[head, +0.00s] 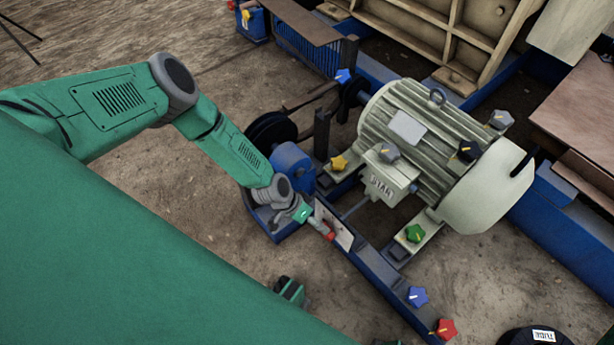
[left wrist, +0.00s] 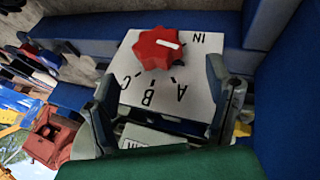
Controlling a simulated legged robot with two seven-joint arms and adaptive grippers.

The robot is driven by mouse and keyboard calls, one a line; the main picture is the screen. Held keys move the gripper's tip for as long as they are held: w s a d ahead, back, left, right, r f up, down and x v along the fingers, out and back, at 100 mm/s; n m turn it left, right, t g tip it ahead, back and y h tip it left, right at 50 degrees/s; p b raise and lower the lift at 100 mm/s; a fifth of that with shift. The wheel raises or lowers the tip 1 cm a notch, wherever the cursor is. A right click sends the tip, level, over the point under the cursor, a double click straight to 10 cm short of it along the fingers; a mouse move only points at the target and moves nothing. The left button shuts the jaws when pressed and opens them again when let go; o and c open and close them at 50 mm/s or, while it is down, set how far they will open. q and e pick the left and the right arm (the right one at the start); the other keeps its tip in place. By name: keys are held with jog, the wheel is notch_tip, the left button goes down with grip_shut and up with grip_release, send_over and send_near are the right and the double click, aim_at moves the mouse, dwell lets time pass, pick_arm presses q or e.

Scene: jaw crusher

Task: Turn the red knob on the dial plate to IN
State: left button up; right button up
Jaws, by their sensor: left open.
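The red knob (left wrist: 157,48) is lobed, with a white pointer line pointing right in the left wrist view. It sits on the white dial plate (left wrist: 200,75), marked IN at the upper right and A, B and C below the knob. In the head view the red knob (head: 330,236) and plate (head: 343,236) are by the blue rail, partly hidden by my gripper. My left gripper (head: 316,223) is at the plate; in the left wrist view its open fingers (left wrist: 160,78) stand apart on either side, with the knob showing between and beyond them.
A grey motor (head: 425,125) with a START box (head: 388,180) stands right of the plate. Yellow (head: 339,163), green (head: 414,233), blue (head: 418,297) and another red star-shaped knob (head: 445,329) are nearby. Bare ground lies in front of the blue rail.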

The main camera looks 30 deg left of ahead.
pick_arm(q)
jog(key=shift+v, duration=2.15)
